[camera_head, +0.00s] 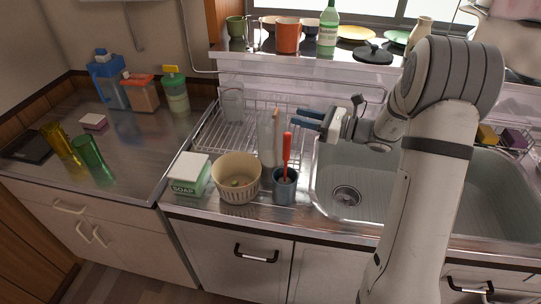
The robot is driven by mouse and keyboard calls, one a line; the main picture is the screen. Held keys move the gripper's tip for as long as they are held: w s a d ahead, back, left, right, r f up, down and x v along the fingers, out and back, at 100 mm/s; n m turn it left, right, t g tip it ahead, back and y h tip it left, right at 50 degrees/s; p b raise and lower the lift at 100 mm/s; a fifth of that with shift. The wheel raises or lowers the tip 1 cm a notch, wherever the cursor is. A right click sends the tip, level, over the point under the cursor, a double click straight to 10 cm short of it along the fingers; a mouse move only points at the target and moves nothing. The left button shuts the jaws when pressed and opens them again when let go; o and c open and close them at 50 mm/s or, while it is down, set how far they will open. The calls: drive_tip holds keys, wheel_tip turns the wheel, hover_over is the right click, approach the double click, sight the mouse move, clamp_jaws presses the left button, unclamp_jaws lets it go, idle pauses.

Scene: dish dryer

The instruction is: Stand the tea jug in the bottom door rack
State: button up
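No door rack shows in this view. A tall clear container (266,140) with a tan upright strip on its right side stands by the front right of the wire dish rack; it may be the tea jug, but I cannot tell for sure. Another clear jug-like vessel (232,104) stands at the back left of the rack. My gripper (297,119) reaches in from the right, its blue fingers pointing left towards the tall clear container. The fingers look apart with nothing between them, and a small gap seems to lie between them and the container.
The wire dish rack (215,137) sits left of the steel sink (335,175). In front stand a soap box (189,174), a cream bowl (236,178) and a blue cup (285,187) with a red-handled tool. Bottles and tumblers occupy the left counter (135,150). Dishes fill the shelf above.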

sight(277, 114)
drive_tip(key=x, duration=0.5)
drive_tip(key=f+x, duration=0.1)
drive_tip(key=x, duration=0.2)
drive_tip(key=shift+s, duration=0.1)
clamp_jaws()
idle(0.4)
